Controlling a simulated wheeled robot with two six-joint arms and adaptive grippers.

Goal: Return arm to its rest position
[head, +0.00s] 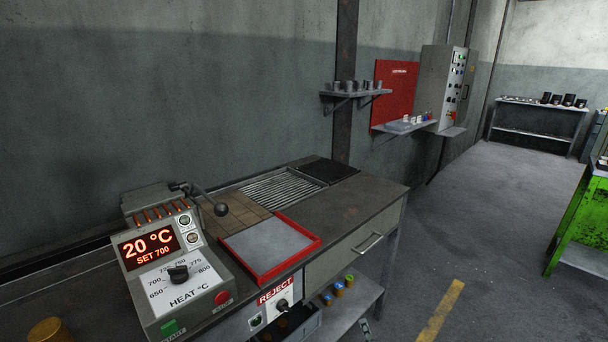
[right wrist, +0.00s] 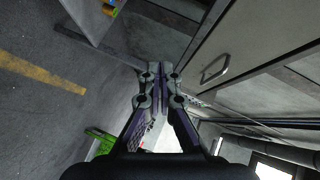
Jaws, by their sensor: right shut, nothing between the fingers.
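My right gripper (right wrist: 160,74) shows in the right wrist view with its two fingers close together, shut and empty. It hangs in free space in front of the workbench, and the bench drawer (right wrist: 225,62) shows beyond it on the right. No gripper can be made out in the head view. My left gripper is not in view.
The workbench (head: 345,210) carries a heater control box (head: 172,262) reading 20 °C, a lever with a dark knob (head: 221,209) and a red-rimmed tray (head: 316,243). The floor between (head: 470,220) is open.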

